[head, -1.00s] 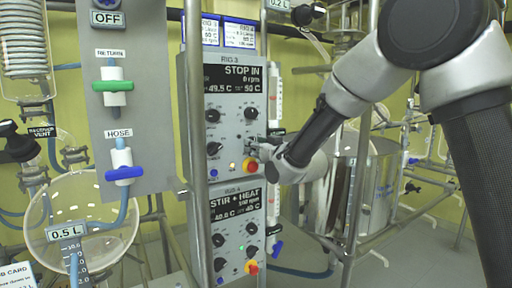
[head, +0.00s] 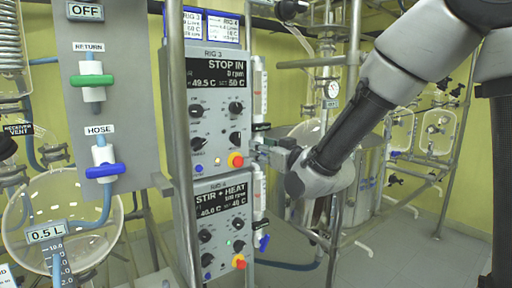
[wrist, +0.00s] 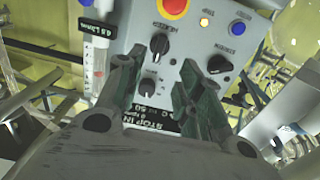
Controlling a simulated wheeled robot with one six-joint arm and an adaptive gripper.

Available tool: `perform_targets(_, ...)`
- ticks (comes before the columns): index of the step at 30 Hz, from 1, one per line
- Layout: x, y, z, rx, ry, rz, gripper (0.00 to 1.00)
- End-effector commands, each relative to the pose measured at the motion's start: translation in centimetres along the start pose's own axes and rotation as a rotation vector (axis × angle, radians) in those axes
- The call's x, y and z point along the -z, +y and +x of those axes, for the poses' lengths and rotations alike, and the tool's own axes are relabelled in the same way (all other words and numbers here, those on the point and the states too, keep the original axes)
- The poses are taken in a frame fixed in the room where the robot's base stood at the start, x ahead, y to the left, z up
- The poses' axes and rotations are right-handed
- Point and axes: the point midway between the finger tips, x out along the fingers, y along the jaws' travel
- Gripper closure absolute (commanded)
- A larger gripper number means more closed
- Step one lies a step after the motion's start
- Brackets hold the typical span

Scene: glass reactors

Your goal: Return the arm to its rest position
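My gripper (head: 268,148) is in front of the right side of the RIG 3 control box (head: 210,62), near its red and yellow button (head: 235,159). In the wrist view the two fingers of my gripper (wrist: 160,82) stand apart with nothing between them. Beyond them are black knobs (wrist: 159,43) on the box face, the red button (wrist: 173,6) and a lit orange lamp (wrist: 204,22). The RIG 3 screen reads STOP IN, 0 rpm, 49.5 C. I cannot tell whether the fingertips touch the box.
The RIG 4 box (head: 223,230) is below, reading STIR + HEAT. A grey panel (head: 115,135) with green and blue valve handles and a round glass vessel (head: 72,210) are at the left. Metal posts (head: 183,150) stand close in front. Floor at the lower right looks clear.

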Motion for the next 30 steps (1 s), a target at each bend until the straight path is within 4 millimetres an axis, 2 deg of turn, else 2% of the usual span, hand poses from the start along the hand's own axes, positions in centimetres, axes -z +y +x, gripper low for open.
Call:
perform_targets(8,0.0,0.0,-0.1,0.0,0.0,0.0,0.63)
perform_targets(11,-0.9,0.0,-0.1,0.001,-0.037,0.001,0.63)
perform_targets(14,-4.1,-0.1,-0.5,0.003,-0.174,0.003,0.63)
perform_targets(17,-9.9,-0.2,-2.5,0.008,-0.426,0.006,0.63)
perform_targets(18,-11.8,-0.2,-4.0,0.01,-0.535,0.007,0.63)
perform_targets(19,-12.9,-0.1,-5.4,0.007,-0.615,0.009,0.63)
perform_targets(21,-14.7,1.1,-9.4,-0.015,-0.79,0.021,0.63)
perform_targets(23,-15.2,2.4,-13.4,-0.045,-0.927,0.04,0.63)
perform_targets(26,-14.8,4.8,-21.1,-0.111,-1.131,0.093,0.63)
perform_targets(27,-14.3,5.6,-24.4,-0.142,-1.2,0.121,0.63)
perform_targets(29,-13.2,6.6,-29.4,-0.192,-1.285,0.169,0.63)
perform_targets(30,-12.3,7.2,-32.5,-0.229,-1.326,0.206,0.63)
